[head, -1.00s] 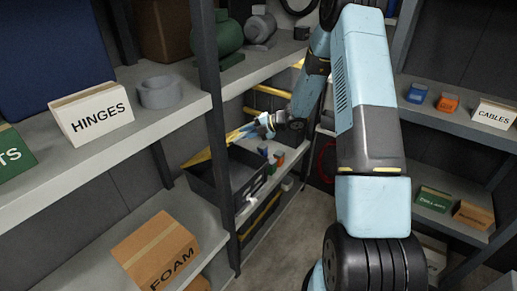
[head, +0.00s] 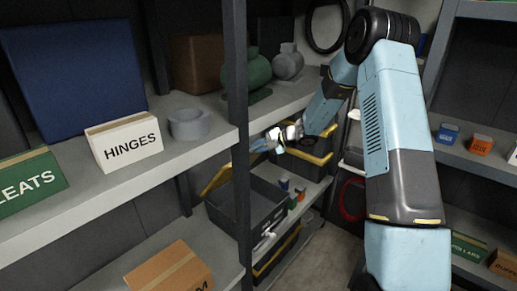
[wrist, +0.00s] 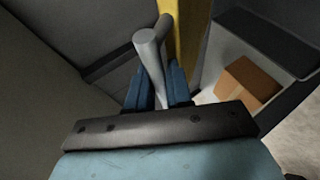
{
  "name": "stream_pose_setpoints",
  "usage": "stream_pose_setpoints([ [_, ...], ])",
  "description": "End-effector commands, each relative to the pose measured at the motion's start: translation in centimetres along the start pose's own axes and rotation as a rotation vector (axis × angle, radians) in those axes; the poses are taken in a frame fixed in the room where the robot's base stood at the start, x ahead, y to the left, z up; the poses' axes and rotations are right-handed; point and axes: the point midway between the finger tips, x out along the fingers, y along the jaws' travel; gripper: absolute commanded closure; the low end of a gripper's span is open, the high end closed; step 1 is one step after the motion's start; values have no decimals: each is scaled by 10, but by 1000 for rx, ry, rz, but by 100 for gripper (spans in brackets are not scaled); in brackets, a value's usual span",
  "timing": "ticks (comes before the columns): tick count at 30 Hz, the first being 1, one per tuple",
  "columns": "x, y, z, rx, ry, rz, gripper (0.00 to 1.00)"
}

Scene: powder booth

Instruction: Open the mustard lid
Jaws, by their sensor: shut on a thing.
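The mustard lid (head: 214,179) shows in the head view as a tilted yellow piece at the back left of a dark open bin (head: 228,213); the shelf post hides part of it. In the wrist view, a mustard panel (wrist: 190,45) stands right behind a grey bar handle (wrist: 150,55). My gripper (wrist: 160,88) has its blue fingers on both sides of this handle and is shut on it. In the head view, my gripper (head: 262,144) is small, above and behind the bin, beside the post. The exact contact is too small to see there.
A dark shelf post (head: 238,120) stands close left of my gripper. Another yellow-rimmed bin (head: 312,152) lies behind my wrist. Small coloured items (head: 298,192) sit right of the open bin. The wrist view shows an orange-brown box (wrist: 247,82) at right. Floor shows below.

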Motion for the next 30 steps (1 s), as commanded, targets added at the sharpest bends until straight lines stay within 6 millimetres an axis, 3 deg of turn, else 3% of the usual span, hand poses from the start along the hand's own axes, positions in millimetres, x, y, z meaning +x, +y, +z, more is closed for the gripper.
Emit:
stream_pose_setpoints([
  [1,-1,0,1,0,-3,0,100],
  [2,-1,0,1,0,-3,0,77],
  [8,-1,-1,1,1,-3,-1,59],
  [20,-5,-2,1,1,-3,-2,59],
  [30,-62,0,1,0,-4,0,59],
])
